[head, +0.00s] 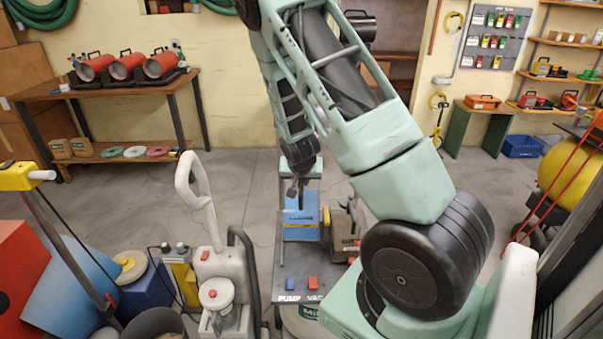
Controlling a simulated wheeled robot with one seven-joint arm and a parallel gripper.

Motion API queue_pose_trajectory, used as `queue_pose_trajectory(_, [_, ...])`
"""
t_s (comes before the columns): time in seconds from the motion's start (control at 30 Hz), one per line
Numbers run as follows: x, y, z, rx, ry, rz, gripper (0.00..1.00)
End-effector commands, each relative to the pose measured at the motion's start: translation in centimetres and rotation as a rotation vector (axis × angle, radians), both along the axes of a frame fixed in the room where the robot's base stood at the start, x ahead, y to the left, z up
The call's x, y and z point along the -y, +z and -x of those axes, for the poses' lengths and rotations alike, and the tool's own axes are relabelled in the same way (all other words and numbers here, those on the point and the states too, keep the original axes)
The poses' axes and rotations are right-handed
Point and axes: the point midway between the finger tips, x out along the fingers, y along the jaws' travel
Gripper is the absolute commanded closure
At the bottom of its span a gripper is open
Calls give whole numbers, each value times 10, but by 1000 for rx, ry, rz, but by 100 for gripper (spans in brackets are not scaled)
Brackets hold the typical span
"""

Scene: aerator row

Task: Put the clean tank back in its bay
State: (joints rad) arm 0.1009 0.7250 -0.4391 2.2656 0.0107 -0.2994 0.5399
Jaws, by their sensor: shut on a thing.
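A blue tank with a pale label (301,222), which looks like the clean tank, is in the middle of the head view. It is over the dark deck of a machine (292,262) with PUMP and VAC switches. My gripper (296,198) points down at the tank's top and is shut on it; its fingertips are small and dark here. I cannot tell whether the tank rests on the deck or hangs just above it. The bay is not clearly seen.
A brown-grey unit (345,228) stands close right of the tank. A white upright cleaner (212,265) with a tall handle stands left of the machine. A workbench (105,92) with red heaters is at the back left. The grey floor behind is clear.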

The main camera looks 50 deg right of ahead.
Motion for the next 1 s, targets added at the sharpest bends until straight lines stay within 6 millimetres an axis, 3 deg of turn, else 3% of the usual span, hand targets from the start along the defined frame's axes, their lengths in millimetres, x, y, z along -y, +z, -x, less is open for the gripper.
queue_pose_trajectory(0.1, [1,-14,-1,6,1,3,100])
queue_pose_trajectory(0.57, [1,-31,-1,7,1,1,100])
queue_pose_trajectory(1.0, [1,-63,-1,7,0,1,100])
